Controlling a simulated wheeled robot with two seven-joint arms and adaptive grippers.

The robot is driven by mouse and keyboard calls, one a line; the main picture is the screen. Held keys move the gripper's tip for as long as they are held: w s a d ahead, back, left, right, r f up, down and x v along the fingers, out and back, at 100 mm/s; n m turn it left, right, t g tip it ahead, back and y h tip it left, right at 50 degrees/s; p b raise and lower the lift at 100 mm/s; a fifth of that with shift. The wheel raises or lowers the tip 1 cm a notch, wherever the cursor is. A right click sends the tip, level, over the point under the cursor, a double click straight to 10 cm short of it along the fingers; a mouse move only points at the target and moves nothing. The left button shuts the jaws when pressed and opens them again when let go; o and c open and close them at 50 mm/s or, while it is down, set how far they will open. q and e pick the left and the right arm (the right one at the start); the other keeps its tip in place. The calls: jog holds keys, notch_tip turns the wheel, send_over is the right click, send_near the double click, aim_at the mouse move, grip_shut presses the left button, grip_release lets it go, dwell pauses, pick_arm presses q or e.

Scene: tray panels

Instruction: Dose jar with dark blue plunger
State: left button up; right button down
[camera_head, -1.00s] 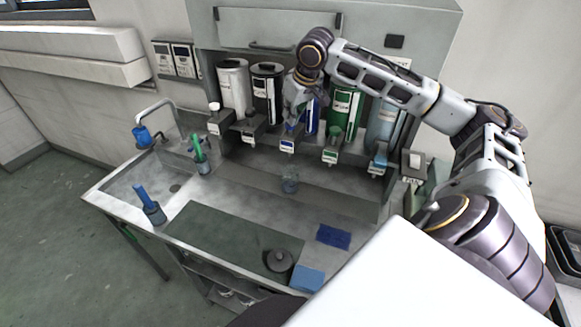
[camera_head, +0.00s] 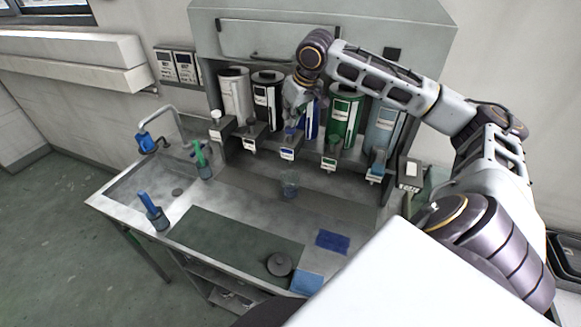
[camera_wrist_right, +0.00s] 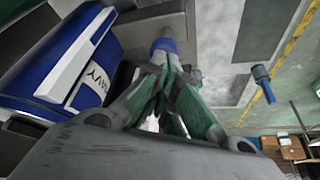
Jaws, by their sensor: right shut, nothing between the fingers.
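The navy canister (camera_head: 311,118) stands in the middle of the dispenser row, mostly hidden behind my right gripper (camera_head: 291,122). It shows large at the left in the right wrist view (camera_wrist_right: 85,60), lettered NAVY. Its dark blue plunger (camera_wrist_right: 163,45) is just beyond my right fingertips (camera_wrist_right: 160,75); whether they touch cannot be told. The right gripper is shut and empty, pointing down above the plunger. A clear glass jar (camera_head: 289,190) stands on the counter below the navy spout, and its contents are unclear. My left gripper is not in view.
White (camera_head: 234,95), black (camera_head: 267,95), green (camera_head: 343,112) and light blue (camera_head: 383,130) canisters flank the navy one. Blue-handled (camera_head: 157,218) and green-handled (camera_head: 203,165) tools stand in pots at the left. A dark mat (camera_head: 225,243), grey lid (camera_head: 279,264) and blue cloths (camera_head: 332,242) lie in front.

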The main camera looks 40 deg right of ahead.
jog(key=shift+f+b, duration=1.15)
jog(key=shift+f, duration=0.95)
dwell(0.4)
jog(key=shift+r, duration=0.1)
jog(key=shift+r+p, duration=2)
jog(key=shift+p, duration=0.3)
jog(key=shift+f+b, duration=1)
jog(key=shift+f, duration=1.1)
jog(key=shift+r, duration=0.15)
jog(key=shift+r+p, duration=2)
jog(key=shift+p, duration=0.35)
